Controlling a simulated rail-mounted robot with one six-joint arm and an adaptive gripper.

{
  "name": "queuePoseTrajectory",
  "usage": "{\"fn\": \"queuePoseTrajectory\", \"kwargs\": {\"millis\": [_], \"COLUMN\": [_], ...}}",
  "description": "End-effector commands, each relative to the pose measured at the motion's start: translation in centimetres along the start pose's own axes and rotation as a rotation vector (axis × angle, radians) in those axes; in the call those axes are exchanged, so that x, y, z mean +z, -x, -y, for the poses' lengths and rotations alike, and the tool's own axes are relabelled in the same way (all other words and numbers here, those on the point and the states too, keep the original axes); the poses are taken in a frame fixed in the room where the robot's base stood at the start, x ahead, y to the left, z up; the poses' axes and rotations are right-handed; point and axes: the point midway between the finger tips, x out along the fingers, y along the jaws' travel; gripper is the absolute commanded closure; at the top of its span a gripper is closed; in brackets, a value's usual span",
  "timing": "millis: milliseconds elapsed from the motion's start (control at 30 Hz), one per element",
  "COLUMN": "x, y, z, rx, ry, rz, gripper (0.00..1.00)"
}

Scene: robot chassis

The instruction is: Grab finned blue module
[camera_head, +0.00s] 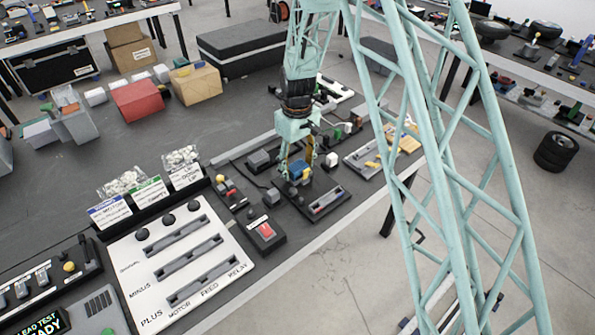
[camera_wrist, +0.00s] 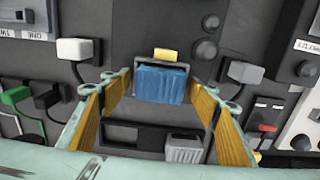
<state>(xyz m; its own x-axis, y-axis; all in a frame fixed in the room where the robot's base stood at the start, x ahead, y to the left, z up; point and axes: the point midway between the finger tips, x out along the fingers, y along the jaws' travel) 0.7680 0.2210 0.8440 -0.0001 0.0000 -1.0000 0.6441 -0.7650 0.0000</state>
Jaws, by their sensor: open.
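The finned blue module (camera_wrist: 160,82) shows in the wrist view as a ribbed blue block with a yellow tab (camera_wrist: 165,55) on its far side. It sits in a dark holder on a dark panel. My gripper (camera_wrist: 154,88) is open, with its two yellow-lined fingers on either side of the module in the picture. I cannot tell whether either finger touches it. In the head view the module (camera_head: 299,171) is a small blue patch below my gripper (camera_head: 298,160), partly hidden by the fingers.
A grey ribbed block (camera_wrist: 184,149) sits in a slotted holder close by.

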Motion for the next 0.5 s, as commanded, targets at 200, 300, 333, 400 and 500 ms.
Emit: {"fn": "queuePoseTrajectory", "kwargs": {"millis": [200,300,333,400,500], "x": [0.0,0.0,0.0,-0.02,-0.02], "y": [0.01,0.01,0.01,0.03,0.03], "z": [0.0,-0.01,-0.01,-0.01,-0.01], "rx": [0.0,0.0,0.0,0.0,0.0], "ry": [0.0,0.0,0.0,0.0,0.0], "rz": [0.0,0.0,0.0,0.0,0.0], "gripper": [0.57,0.66,0.69,0.74,0.74]}}
